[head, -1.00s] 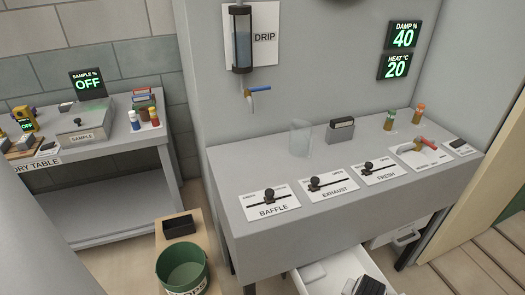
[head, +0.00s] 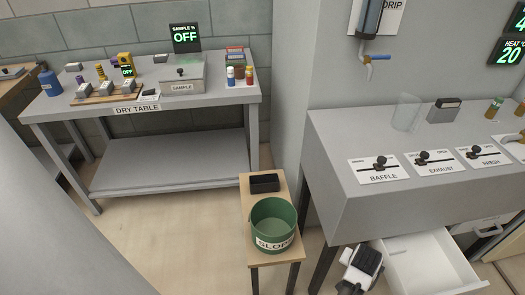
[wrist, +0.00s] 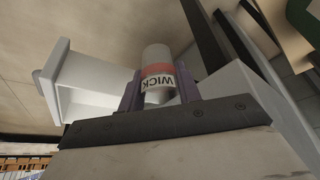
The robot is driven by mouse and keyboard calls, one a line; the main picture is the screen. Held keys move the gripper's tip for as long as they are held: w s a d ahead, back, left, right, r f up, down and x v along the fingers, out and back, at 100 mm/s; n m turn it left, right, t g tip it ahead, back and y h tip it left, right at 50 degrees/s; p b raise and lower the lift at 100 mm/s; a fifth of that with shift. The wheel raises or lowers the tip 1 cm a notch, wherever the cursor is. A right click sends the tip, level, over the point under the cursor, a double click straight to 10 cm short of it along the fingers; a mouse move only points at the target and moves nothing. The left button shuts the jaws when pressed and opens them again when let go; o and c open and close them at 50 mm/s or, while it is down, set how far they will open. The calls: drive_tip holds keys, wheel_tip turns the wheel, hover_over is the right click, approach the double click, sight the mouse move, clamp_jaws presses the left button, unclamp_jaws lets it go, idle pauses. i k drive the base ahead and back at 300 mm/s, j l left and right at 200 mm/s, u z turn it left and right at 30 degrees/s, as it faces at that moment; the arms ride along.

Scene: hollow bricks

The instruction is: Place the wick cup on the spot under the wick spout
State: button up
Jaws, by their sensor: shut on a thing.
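The wick cup (wrist: 158,62), a small white cup with a red band and the word WICK, shows in the wrist view. My gripper (wrist: 160,88) is shut on it, with a purple-grey finger on each side. In the head view my black and white gripper end (head: 361,266) is low, left of the open drawer; the cup cannot be made out there. I cannot identify the wick spout or the spot under it. A spout with a blue handle (head: 376,57) hangs below the DRIP holder.
The grey bench (head: 335,190) carries BAFFLE, EXHAUST and FRESH sliders and a clear beaker (head: 406,112). An open white drawer (head: 425,278) juts out below. A green slops bucket (head: 273,225) stands on a small wooden stand. The dry table (head: 110,103) is at left, with open floor before it.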

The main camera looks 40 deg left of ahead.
sight(47, 103)
drive_tip(key=k+j+u, duration=0.4)
drive_tip(key=j, duration=0.25)
drive_tip(key=i+j, duration=0.15)
drive_tip(key=j, duration=0.25)
drive_tip(key=i+j, duration=0.1)
drive_tip(key=j, duration=0.3)
drive_tip(key=i+j+z, duration=0.2)
drive_tip(key=j, duration=0.2)
drive_tip(key=i+j+z, duration=0.15)
drive_tip(key=j, duration=0.25)
